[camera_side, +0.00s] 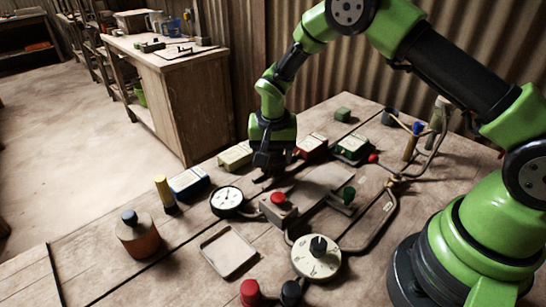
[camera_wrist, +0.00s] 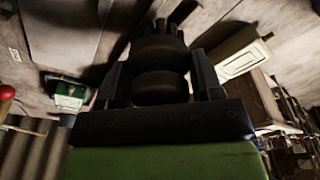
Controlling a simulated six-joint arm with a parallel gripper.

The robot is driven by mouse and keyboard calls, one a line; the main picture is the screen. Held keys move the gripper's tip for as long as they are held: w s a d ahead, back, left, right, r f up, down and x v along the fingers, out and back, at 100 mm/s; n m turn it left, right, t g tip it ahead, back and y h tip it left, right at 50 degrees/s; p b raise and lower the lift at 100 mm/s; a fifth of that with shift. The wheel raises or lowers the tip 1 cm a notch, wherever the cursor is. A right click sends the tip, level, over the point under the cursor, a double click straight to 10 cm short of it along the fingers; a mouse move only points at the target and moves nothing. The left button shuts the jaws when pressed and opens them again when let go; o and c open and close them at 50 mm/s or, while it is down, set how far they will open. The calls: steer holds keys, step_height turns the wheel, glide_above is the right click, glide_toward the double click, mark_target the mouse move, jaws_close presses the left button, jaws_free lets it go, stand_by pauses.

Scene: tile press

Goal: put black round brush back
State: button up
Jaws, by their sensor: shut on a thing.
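My gripper (camera_side: 268,170) points down over the middle of the bench, behind the round white gauge. In the wrist view my gripper (camera_wrist: 158,70) has one dark finger on each side of the black round brush (camera_wrist: 160,55) and is shut on it. The brush shows there as stacked rounded black shapes. In the side view the brush blends with the dark jaws, and I cannot tell its lower end or whether it touches the bench. No place clearly made for the brush can be told in these frames.
In front are the gauge (camera_side: 227,200), a red button (camera_side: 278,198), a dial (camera_side: 317,258) and an empty tray (camera_side: 229,252). A yellow-topped cylinder (camera_side: 164,192) stands left.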

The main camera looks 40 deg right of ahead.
steer(key=shift+f, duration=0.6)
steer(key=o, duration=0.9)
steer(key=shift+f, duration=0.1)
steer(key=r, duration=0.4)
steer(key=s+a+r, duration=0.1)
steer(key=r, duration=0.7)
steer(key=shift+s+a+r, duration=0.15)
steer(key=shift+s+r, duration=0.05)
steer(key=shift+r, duration=0.2)
step_height(320, 180, up, 8)
steer(key=n+t, duration=0.1)
glide_above(273, 151)
steer(key=s, duration=0.4)
steer(key=s+r+n+t+y, duration=0.25)
steer(key=s+r, duration=0.55)
steer(key=s, duration=0.6)
steer(key=s+n+t, duration=0.1)
steer(key=s, duration=0.2)
steer(key=s+a+t, duration=0.1)
steer(key=s, duration=0.1)
steer(key=shift+s+f+n+t+y, duration=0.25)
steer(key=shift+s+f+y, duration=0.1)
